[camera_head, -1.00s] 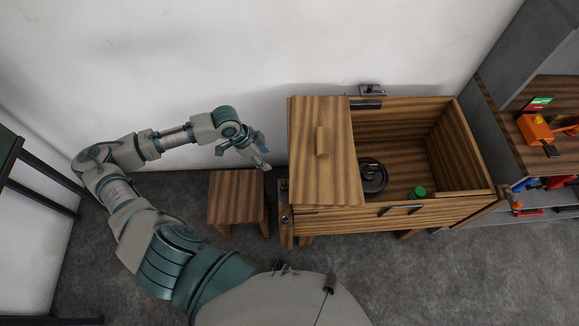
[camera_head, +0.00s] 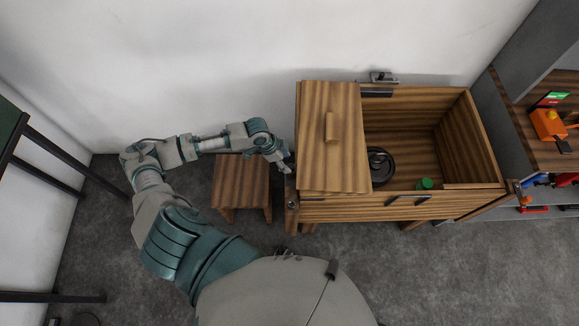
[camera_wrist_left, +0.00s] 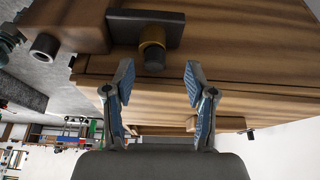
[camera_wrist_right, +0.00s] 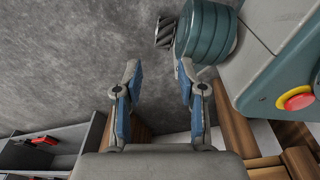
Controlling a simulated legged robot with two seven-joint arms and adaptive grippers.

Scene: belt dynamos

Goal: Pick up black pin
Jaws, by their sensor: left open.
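A black pin (camera_wrist_left: 154,60) with a brass-coloured ring stands out from a dark plate on the wooden box, in the left wrist view. A second dark round stub (camera_wrist_left: 45,45) shows to its left; I cannot tell whether it is also a pin. My left gripper (camera_wrist_left: 160,82) is open and empty, its fingertips apart either side of the pin's line and short of it. In the head view my left gripper (camera_head: 287,164) is at the box's left side and partly hidden. My right gripper (camera_wrist_right: 159,76) is open and empty over the floor.
The wooden box (camera_head: 400,206) has a lid panel (camera_head: 330,160) over its left part. A black wheel (camera_head: 380,170) and a green piece (camera_head: 425,184) are inside. A wooden stool (camera_head: 240,185) stands below my left arm. A shelf unit (camera_head: 500,110) is at the right.

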